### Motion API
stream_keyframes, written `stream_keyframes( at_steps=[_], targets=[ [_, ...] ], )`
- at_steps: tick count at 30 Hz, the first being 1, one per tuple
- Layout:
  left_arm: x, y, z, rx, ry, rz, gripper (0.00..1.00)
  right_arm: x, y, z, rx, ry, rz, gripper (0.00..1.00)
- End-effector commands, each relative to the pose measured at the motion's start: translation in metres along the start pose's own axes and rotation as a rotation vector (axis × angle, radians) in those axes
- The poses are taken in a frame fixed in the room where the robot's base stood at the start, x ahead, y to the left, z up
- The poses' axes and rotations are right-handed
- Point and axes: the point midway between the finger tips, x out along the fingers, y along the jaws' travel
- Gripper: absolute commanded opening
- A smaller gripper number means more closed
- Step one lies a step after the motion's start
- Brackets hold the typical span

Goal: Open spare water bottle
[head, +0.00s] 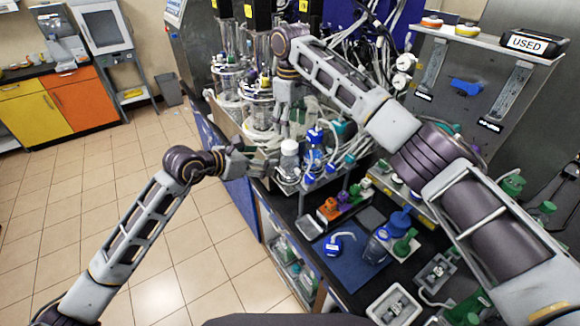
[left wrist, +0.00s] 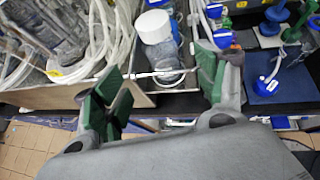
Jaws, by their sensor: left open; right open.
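A clear bottle with a white cap (head: 289,149) stands upright in a grey holder at the left edge of the black bench. I take it to be the spare water bottle; its cap is on. It also shows in the left wrist view (left wrist: 158,42), beyond and between the fingertips. My left gripper (head: 264,163) is open just left of the bottle, with its green-padded fingers (left wrist: 160,85) apart and nothing between them. I cannot tell if it touches the bottle. My right gripper (head: 284,118) points down above the bottle, open and apart from the cap.
Bioreactor vessels (head: 262,105) with tubing stand behind the bottle. Blue-capped bottles (head: 314,137) crowd its right side. The tiled floor (head: 190,255) left of the bench is clear.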

Motion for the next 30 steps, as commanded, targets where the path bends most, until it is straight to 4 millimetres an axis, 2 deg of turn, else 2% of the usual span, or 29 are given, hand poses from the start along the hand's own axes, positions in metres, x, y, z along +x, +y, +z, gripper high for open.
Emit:
stream_keyframes(
  at_steps=[30],
  targets=[
    [0.102,-0.001,0.0,-0.001,0.0,-0.002,0.72,0.0,0.0,0.0,0.0,0.0,0.0,0.64]
  ],
)
